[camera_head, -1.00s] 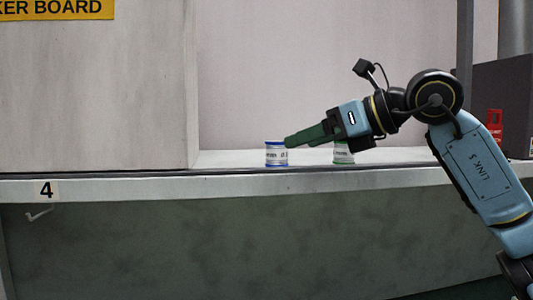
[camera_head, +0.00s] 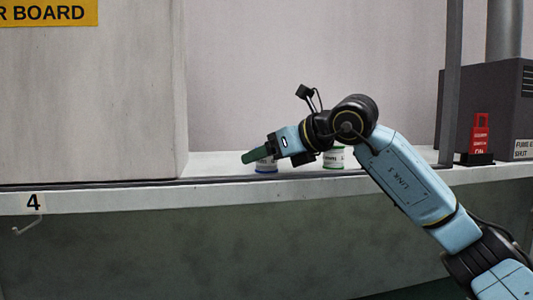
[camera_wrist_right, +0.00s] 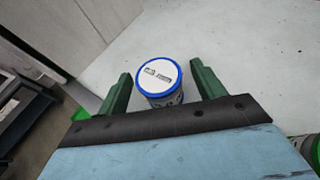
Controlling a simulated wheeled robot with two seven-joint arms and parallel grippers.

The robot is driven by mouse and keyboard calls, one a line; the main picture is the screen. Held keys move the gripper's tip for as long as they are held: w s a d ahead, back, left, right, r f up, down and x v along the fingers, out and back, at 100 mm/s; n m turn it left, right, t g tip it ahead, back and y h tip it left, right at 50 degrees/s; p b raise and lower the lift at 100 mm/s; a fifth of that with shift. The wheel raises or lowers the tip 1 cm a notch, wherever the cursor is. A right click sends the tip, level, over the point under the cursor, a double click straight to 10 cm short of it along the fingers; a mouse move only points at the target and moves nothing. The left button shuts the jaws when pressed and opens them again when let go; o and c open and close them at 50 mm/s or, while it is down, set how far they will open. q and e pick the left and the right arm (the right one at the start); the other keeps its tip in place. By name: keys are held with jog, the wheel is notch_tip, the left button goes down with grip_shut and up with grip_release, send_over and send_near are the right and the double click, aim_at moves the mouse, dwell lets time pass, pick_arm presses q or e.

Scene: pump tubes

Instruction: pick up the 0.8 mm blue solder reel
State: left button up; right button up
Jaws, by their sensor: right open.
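The blue solder reel (camera_head: 266,168) stands upright on the bench shelf near its front edge. In the head view my right gripper (camera_head: 250,156) hides its upper part. In the right wrist view the reel (camera_wrist_right: 159,80) has a blue rim and a white label on top, its print too small to read. There the right gripper (camera_wrist_right: 160,85) is open, one green finger on each side of the reel, with gaps visible on both sides. A green-rimmed reel (camera_head: 333,157) stands to the right, behind the wrist. My left gripper is not in view.
A grey panel (camera_head: 90,100) rises at the left of the shelf. A dark fume unit (camera_head: 500,110) and a red sign (camera_head: 480,133) stand at the right. A grey post (camera_head: 450,80) rises before the unit. The shelf (camera_head: 215,162) left of the reel is clear.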

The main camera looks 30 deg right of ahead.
jog(key=shift+x, duration=0.9)
jog(key=shift+d, duration=0.1)
jog(key=shift+c, duration=0.3)
jog(key=c, duration=1)
jog(key=shift+c, duration=0.9)
jog(key=shift+r, duration=0.1)
